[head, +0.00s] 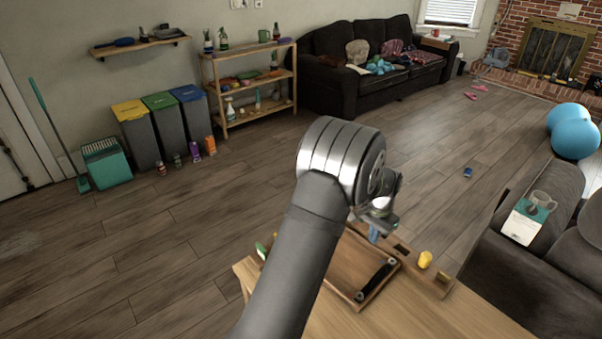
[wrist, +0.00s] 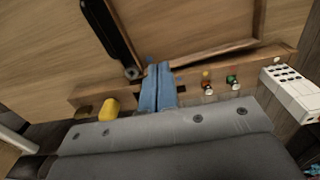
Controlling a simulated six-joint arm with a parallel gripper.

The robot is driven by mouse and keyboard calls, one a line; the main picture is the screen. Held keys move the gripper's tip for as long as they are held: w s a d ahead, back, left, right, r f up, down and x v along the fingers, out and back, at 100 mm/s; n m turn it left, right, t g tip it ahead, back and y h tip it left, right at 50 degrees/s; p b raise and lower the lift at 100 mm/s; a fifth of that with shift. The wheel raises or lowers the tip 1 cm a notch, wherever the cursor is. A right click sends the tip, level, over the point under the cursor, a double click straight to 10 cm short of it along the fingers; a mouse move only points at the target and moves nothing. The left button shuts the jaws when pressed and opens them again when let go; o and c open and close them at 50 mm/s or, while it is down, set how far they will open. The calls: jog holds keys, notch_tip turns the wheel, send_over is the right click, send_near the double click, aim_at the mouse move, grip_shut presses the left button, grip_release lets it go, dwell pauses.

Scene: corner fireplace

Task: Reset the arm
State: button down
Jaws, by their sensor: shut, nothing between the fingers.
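My arm reaches out over the wooden table, and my gripper (head: 374,235) is low over the table's far edge, beside a wooden tray with a black handle. In the wrist view the blue fingers of my gripper (wrist: 157,88) lie side by side, shut and empty. They point at a wooden rail (wrist: 90,92) along the tray's side. Whether the fingertips touch the rail, I cannot tell. Part of the tray and table is hidden behind my arm in the head view.
The tray (head: 345,252) lies on the table (head: 400,315), with a yellow object (head: 425,259) close by. The wrist view shows a white keypad device (wrist: 292,92) at right and small coloured pieces (wrist: 220,84). A grey sofa (head: 525,285) stands right; open floor (head: 150,240) lies left.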

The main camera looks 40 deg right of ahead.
aim_at(374, 256)
jog(key=shift+f, duration=0.1)
notch_tip(374, 256, down, 9)
jog(key=shift+f, duration=0.15)
jog(key=d, duration=0.2)
jog(key=shift+d+f, duration=0.35)
jog(key=shift+d, duration=0.6)
jog(key=shift+a, duration=0.4)
jog(key=shift+d, duration=0.1)
